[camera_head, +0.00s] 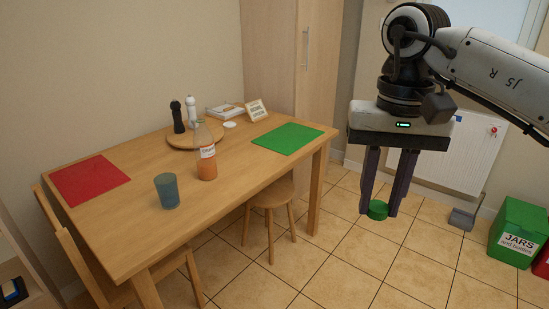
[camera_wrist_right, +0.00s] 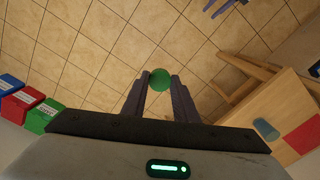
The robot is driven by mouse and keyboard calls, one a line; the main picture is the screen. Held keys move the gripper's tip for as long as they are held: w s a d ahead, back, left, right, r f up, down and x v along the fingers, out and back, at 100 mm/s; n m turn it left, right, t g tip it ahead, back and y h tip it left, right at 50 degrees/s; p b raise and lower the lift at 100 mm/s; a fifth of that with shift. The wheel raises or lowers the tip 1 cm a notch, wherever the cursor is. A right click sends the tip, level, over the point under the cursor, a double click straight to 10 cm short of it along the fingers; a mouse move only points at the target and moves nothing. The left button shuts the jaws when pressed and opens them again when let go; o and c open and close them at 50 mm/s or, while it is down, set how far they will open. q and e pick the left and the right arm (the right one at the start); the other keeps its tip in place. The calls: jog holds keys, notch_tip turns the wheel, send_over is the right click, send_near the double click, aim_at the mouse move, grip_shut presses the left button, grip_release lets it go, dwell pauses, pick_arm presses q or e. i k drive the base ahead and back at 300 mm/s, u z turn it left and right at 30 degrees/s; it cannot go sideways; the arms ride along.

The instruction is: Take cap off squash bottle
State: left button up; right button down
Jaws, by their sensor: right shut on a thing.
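The squash bottle (camera_head: 207,163) stands upright on the wooden table, with orange liquid and a white label. No cap shows on its neck. My right gripper (camera_head: 379,207) is shut on a green cap (camera_head: 377,210), held in the air to the right of the table, over the tiled floor. The cap also shows between the fingertips in the right wrist view (camera_wrist_right: 160,80). Two dark prongs at the top edge of the wrist view look like part of my left gripper (camera_wrist_right: 226,6); their state is unclear. My left gripper is absent from the head view.
The table (camera_head: 140,219) also holds a blue cup (camera_head: 167,190), a red mat (camera_head: 89,181), a green mat (camera_head: 287,138) and a round board with two shakers. A stool (camera_head: 270,200) stands beside it. A green bin labelled JARS (camera_head: 520,220) and a dustpan (camera_head: 462,219) are at right.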

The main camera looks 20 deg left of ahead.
aim_at(204, 140)
jog(key=u, duration=0.25)
jog(key=k, duration=0.15)
jog(key=z, duration=0.35)
jog(key=i, duration=1.9)
jog(key=u, duration=1.9)
jog(key=i, duration=1)
jog(key=u, duration=1.05)
